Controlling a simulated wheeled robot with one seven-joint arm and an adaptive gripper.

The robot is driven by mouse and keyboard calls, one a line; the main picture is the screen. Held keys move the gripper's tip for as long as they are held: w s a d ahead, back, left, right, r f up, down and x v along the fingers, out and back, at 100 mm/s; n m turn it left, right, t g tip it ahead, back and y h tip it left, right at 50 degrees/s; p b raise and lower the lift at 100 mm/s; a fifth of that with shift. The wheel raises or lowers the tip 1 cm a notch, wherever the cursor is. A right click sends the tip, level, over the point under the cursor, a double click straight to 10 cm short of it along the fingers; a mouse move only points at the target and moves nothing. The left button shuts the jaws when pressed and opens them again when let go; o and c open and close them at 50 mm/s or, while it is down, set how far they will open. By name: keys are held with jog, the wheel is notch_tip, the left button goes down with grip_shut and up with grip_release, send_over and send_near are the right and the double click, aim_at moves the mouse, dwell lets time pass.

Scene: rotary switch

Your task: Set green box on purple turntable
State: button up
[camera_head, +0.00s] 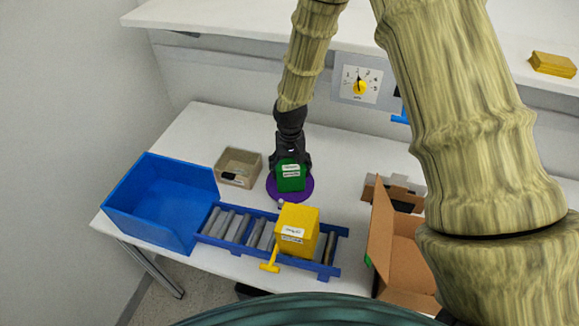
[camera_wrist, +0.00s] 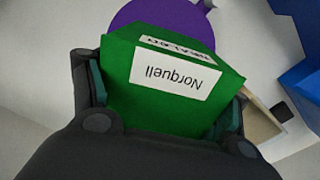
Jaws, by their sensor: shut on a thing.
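The green box (camera_head: 291,178) with white labels is held between the fingers of my gripper (camera_head: 290,160) in the head view. It is over or on the round purple turntable (camera_head: 305,192); I cannot tell whether it touches the surface. In the wrist view the green box (camera_wrist: 165,100) sits between both fingers of my gripper (camera_wrist: 165,110), its label reading "Norquell". The purple turntable (camera_wrist: 165,18) shows beyond the box, partly hidden by it.
A yellow box (camera_head: 297,228) stands on a roller conveyor (camera_head: 240,228) in front. A blue bin (camera_head: 160,200) is at left, a small tan bin (camera_head: 238,167) behind, and an open cardboard box (camera_head: 405,245) at right. A dial panel (camera_head: 358,82) is at the back.

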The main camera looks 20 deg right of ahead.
jog(key=shift+f, duration=0.15)
jog(key=o, duration=1.2)
jog(key=shift+r+b, duration=1.8)
jog(key=shift+r, duration=4.4)
